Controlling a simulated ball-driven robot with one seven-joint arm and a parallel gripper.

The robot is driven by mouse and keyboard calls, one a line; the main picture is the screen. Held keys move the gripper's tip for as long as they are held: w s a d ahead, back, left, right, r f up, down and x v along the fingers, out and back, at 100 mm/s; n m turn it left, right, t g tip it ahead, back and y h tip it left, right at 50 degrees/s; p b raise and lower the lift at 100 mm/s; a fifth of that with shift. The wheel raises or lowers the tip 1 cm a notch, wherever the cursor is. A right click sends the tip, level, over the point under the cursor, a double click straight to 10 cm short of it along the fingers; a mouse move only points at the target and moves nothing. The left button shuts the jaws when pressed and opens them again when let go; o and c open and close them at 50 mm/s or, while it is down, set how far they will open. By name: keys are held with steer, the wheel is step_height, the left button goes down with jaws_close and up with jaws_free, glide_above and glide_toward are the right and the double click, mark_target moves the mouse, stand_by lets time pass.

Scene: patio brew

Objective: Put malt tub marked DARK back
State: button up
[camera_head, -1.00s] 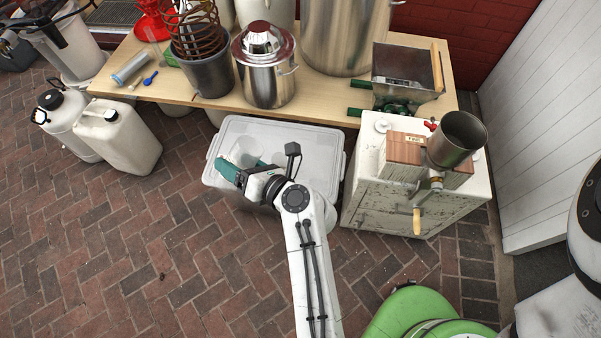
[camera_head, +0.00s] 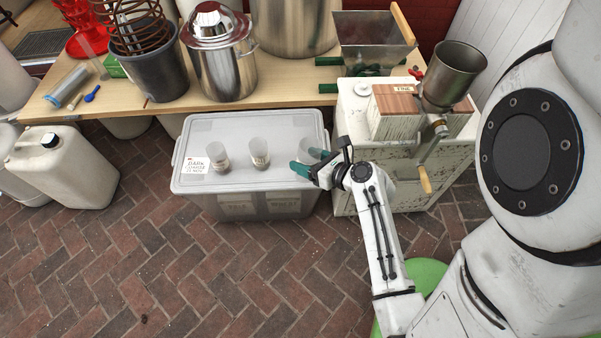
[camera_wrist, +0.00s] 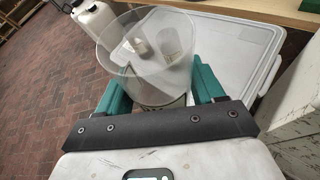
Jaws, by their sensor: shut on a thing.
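My gripper (camera_head: 306,166) is shut on a clear, open-topped tub (camera_head: 308,154) at the right end of the grey bin's lid (camera_head: 240,126). In the wrist view the tub (camera_wrist: 150,72) stands upright between the green fingers (camera_wrist: 160,92). Its mark is not readable, and I cannot tell whether its base touches the lid. Two more clear tubs with something at the bottom stand on the lid, one left (camera_head: 217,150) and one in the middle (camera_head: 259,147). A white card (camera_head: 195,165) with DARK on its top line lies at the lid's left end.
A wooden table (camera_head: 290,100) with a steel pot (camera_head: 222,75) and a dark bucket (camera_head: 153,70) stands behind. A worn white cabinet (camera_head: 410,190) with a mill (camera_head: 440,95) stands close on the right. Brick floor (camera_head: 150,240) is clear in front; a white jerrycan (camera_head: 65,165) stands left.

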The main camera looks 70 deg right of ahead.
steer(key=s+d+f+g+h+b, duration=0.1)
steer(key=s+d+f+b, duration=0.3)
steer(key=s+d, duration=0.3)
steer(key=shift+w+d+f+b, duration=1.15)
steer(key=shift+w+f, duration=1.05)
steer(key=shift+w, duration=0.1)
steer(key=shift+w+d+f+b, duration=1.1)
steer(key=shift+w+f, duration=1.05)
steer(key=shift+w, duration=0.1)
steer(key=shift+w+d+f+b, duration=1.15)
steer(key=shift+w+f, duration=1.05)
steer(key=shift+w, duration=0.1)
steer(key=shift+f, duration=0.15)
steer(key=o, duration=1)
steer(key=shift+o, duration=0.2)
